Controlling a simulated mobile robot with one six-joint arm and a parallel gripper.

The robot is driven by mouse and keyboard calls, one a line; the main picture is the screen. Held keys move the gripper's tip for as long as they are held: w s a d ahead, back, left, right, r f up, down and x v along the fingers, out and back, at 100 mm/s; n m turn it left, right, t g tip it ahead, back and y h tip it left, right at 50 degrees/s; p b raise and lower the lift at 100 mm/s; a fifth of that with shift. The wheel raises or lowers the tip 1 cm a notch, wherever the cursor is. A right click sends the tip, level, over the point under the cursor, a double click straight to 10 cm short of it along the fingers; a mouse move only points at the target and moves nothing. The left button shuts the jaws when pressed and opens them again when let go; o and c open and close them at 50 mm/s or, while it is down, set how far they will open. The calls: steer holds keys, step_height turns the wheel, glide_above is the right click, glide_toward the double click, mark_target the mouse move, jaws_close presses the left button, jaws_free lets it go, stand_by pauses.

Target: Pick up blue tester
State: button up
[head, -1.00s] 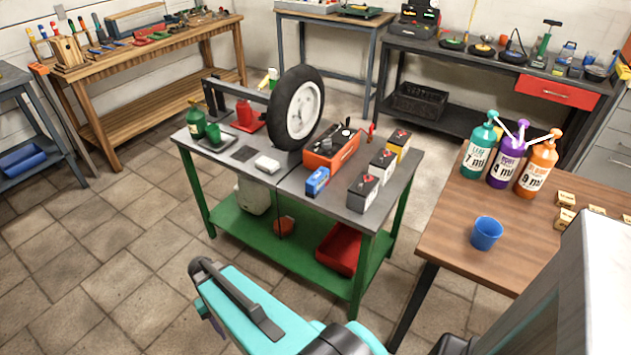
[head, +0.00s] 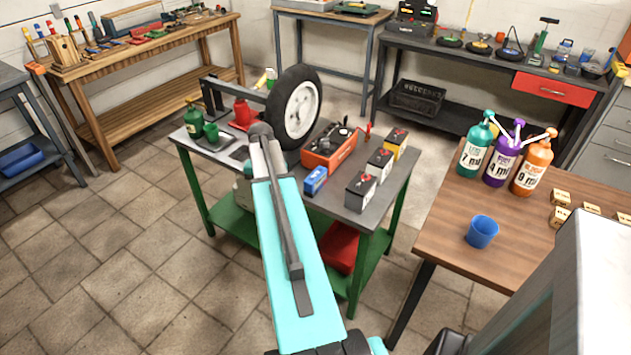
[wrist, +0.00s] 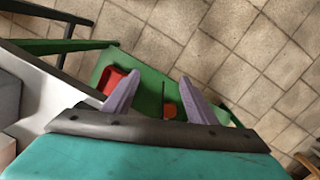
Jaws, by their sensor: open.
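The blue tester (head: 315,180) is a small blue box with a pale label. It lies on the grey top of the green-legged table in the head view, just right of my raised turquoise arm and in front of the orange-red unit. My gripper (wrist: 156,92) shows in the wrist view with its two pale purple fingers apart and nothing between them. The fingers point down past the table edge, over the green lower shelf (wrist: 148,78) and floor. The tester does not show in the wrist view. I cannot make out the fingers in the head view.
Black-topped batteries (head: 361,191) stand right of the tester. The orange-red unit (head: 330,146) and an upright tyre (head: 290,108) stand behind it. A wooden table (head: 440,235) at right holds a blue cup (head: 482,231) and pump bottles. Floor at left is clear.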

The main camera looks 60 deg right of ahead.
steer(key=s+d+r+m, duration=0.2)
steer(key=s+d+r, duration=0.1)
steer(key=d+r, duration=0.5)
step_height(320, 180, up, 9)
steer(key=m+t+h, duration=0.1)
steer(key=m, duration=0.1)
glide_above(316, 174)
steer(key=shift+s+a+f+p, duration=0.15)
steer(key=shift+a+f+p, duration=0.05)
steer(key=shift+p, duration=0.1)
steer(key=shift+f+p, duration=0.45)
steer(key=shift+f, duration=3.9)
steer(key=shift+f, duration=0.1)
steer(key=shift+d+f+p, duration=0.1)
steer(key=shift+f+p, duration=0.55)
steer(key=shift+f, duration=1.85)
steer(key=c, duration=1.3)
